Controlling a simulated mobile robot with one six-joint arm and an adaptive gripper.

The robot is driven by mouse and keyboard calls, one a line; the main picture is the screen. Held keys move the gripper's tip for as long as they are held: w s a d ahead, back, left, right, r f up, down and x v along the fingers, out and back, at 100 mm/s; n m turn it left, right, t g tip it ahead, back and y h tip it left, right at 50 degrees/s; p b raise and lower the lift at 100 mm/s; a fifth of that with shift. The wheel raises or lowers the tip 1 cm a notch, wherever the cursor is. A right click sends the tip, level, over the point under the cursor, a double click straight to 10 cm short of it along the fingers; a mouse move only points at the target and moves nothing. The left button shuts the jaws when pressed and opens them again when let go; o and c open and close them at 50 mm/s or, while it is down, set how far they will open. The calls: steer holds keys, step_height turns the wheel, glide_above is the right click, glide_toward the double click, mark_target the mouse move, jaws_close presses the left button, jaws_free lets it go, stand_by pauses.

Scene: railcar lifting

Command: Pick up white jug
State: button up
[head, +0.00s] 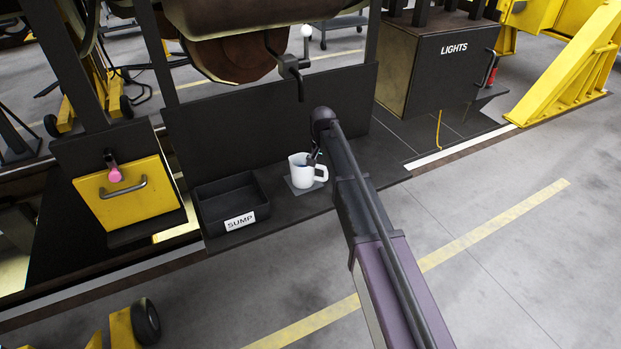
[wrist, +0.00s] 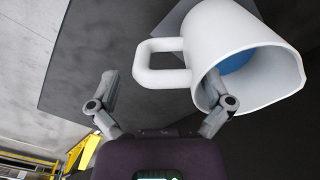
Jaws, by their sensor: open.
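The white jug (head: 300,171) stands upright on a small grey pad (head: 302,188) on the dark shelf, right of the sump tray in the head view. Its handle is on the right there. In the wrist view the jug (wrist: 240,45) is close, with its handle (wrist: 158,62) toward the left and something blue inside. My gripper (wrist: 165,84) is open. One finger overlaps the jug's mouth and appears to reach inside the rim; the other is left of the handle. I cannot tell whether either finger touches the jug. In the head view my arm hides most of the gripper.
A black tray labelled SUMP (head: 227,205) is left of the jug. A dark upright panel (head: 260,112) stands behind it, with a hook-like fitting (head: 290,70) above. A LIGHTS box (head: 436,75) is at the right.

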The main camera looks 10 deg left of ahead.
steer(key=shift+f, duration=0.5)
steer(key=c, duration=1.1)
